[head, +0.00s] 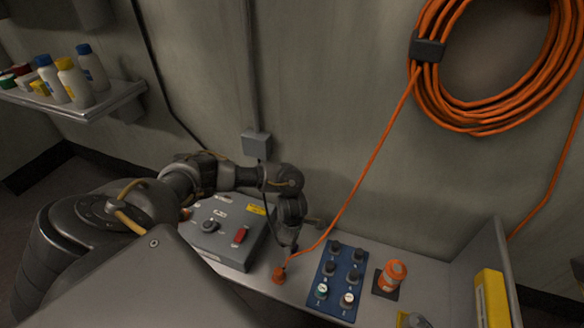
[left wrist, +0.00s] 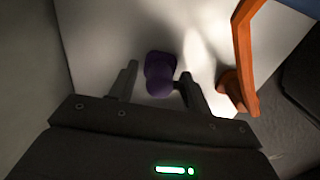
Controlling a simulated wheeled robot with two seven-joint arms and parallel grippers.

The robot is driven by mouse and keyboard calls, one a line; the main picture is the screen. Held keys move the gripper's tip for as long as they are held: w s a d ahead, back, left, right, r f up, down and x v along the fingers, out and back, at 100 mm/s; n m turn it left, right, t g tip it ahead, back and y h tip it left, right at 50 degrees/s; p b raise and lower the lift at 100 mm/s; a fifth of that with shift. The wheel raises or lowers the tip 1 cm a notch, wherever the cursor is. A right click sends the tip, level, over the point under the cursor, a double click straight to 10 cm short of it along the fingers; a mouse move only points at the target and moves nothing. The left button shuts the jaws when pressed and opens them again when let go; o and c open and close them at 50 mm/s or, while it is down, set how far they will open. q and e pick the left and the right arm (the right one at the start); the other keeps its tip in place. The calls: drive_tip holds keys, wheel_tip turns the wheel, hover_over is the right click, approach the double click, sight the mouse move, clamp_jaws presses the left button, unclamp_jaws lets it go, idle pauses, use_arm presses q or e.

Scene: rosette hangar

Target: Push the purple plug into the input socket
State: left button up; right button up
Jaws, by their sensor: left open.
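The purple plug (left wrist: 158,75) shows in the left wrist view over a pale surface, between the two fingers of my left gripper (left wrist: 159,70). The fingers are apart, one on each side of it; the right finger is close to it, and I cannot tell whether they touch. In the head view my left gripper (head: 291,246) points down beside the grey box, and the plug is not visible there. I cannot tell which fitting is the input socket. My right gripper is not in view.
A grey box (head: 225,237) with a red switch stands left of my gripper. An orange plug (head: 279,275) with an orange cable is close by. A blue panel (head: 331,292) with several dark and light-topped fittings and an orange-topped object (head: 395,272) lie to the right.

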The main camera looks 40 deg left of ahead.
use_arm(q)
clamp_jaws()
idle(0.4)
drive_tip(key=shift+r, duration=0.1)
drive_tip(key=shift+r+p, duration=2.4)
drive_tip(key=shift+r, duration=0.55)
